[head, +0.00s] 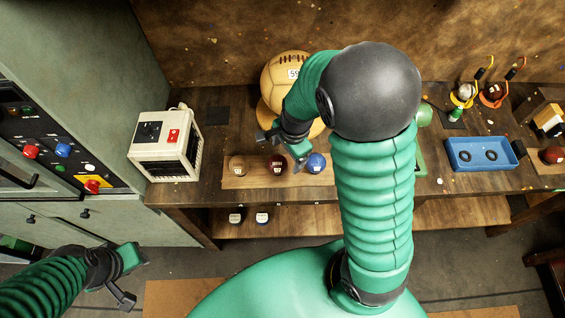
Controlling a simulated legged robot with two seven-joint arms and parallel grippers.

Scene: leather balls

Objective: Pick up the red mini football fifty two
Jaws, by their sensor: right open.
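A dark red ball (277,163) with a small pale label sits on a wooden board (228,182) on the bench, between a tan ball (237,165) and a blue ball (316,162). The number on its label is too small to read. Another red ball (551,155) lies at the far right of the bench. My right gripper (282,147) is open and empty, over the back of the board, close to the dark red ball in the picture. My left gripper (135,278) is open and empty at the lower left, away from the bench.
A large tan ball (280,80) labelled 59 stands behind my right gripper. A cream box with a red switch (166,145) stands to the left. A blue tray (480,153) is to the right. My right arm hides the bench's middle.

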